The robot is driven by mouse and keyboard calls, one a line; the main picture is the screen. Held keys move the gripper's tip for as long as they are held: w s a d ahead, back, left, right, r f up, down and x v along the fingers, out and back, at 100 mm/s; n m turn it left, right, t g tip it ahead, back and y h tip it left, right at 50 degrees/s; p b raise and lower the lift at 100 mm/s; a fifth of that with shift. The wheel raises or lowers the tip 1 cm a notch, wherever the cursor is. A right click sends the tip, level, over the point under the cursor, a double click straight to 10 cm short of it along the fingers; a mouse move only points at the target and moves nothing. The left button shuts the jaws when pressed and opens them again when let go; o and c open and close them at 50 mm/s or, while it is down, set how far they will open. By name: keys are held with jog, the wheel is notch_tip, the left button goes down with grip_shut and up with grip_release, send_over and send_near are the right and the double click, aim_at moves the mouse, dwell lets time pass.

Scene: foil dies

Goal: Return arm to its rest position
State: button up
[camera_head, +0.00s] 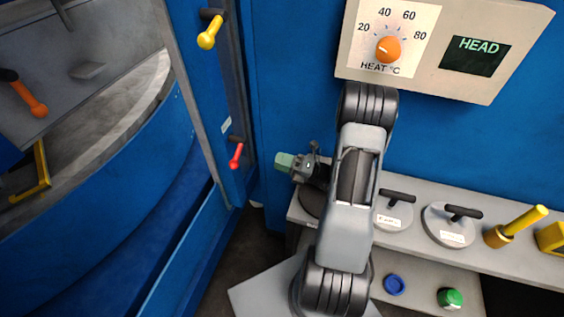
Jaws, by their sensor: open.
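My gripper (284,162) is at the picture's centre left, with pale green fingertips pointing left toward the blue machine frame. It is open, and nothing shows between its fingers. My grey arm rises from the bottom middle, bends near the heat panel and folds back to the gripper. The gripper hangs above the left end of the shelf, apart from the red-knobbed lever (236,156) to its left.
A heat panel (470,20) with an orange dial (388,49) and a "HEAD" display (475,57) is above. Two labelled round dies (392,214) (449,231), a yellow-handled tool (523,221) and a yellow block (552,238) stand on the grey shelf (430,188). Blue (394,285) and green (449,298) lids lie below.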

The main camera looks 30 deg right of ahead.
jog(key=s+a+r+n+g+h, duration=0.25)
jog(key=s+a+n+g, duration=0.35)
jog(key=n, duration=0.5)
jog(key=s+a+r+n+g+h, duration=0.25)
jog(key=a+n+g, duration=0.45)
jog(key=n, duration=0.5)
jog(key=s+d+r+n+t+h, duration=0.3)
jog(key=r+n+h, duration=0.5)
jog(key=n, duration=0.9)
jog(key=shift+s+d+r+t+h, duration=0.2)
jog(key=shift+d+t+h, duration=0.4)
jog(key=shift+d+h, duration=0.45)
